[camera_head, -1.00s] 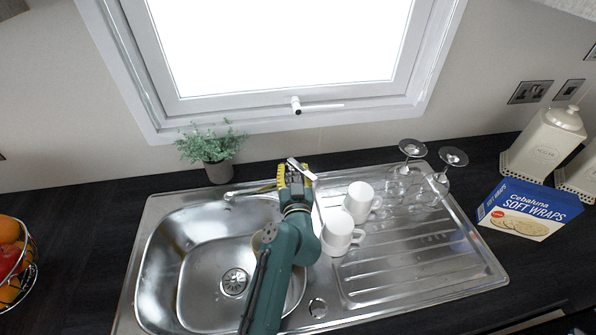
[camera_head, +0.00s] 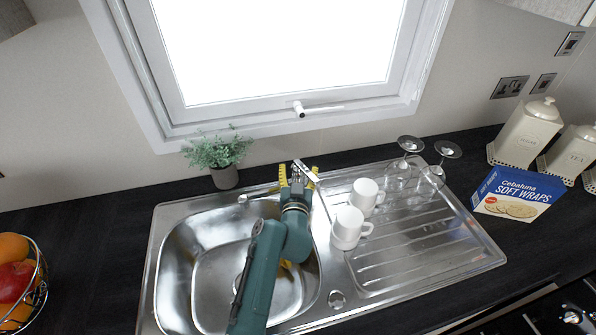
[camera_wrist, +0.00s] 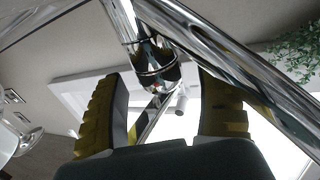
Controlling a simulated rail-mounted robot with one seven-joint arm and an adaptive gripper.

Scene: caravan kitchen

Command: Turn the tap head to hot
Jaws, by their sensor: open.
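The chrome tap stands at the back of the sink (camera_head: 205,243), mostly hidden behind my gripper in the head view. Its tap head lever (camera_head: 307,173) sticks up between and above my yellow fingers. A bit of the spout (camera_head: 247,197) shows to the left. My gripper (camera_head: 299,178) is open, with one finger on each side of the tap head. In the wrist view, the chrome tap body with a dark band (camera_wrist: 157,68) sits between the fingertips (camera_wrist: 160,95). I cannot tell whether either finger touches it.
Two white mugs (camera_head: 348,229) stand on the drainer right of my arm, with upturned glasses (camera_head: 432,178) behind them. A potted plant (camera_head: 219,160) stands behind the sink. The window handle (camera_head: 315,108) is above. A blue wraps box (camera_head: 517,193) and a fruit basket (camera_head: 22,285) lie further out.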

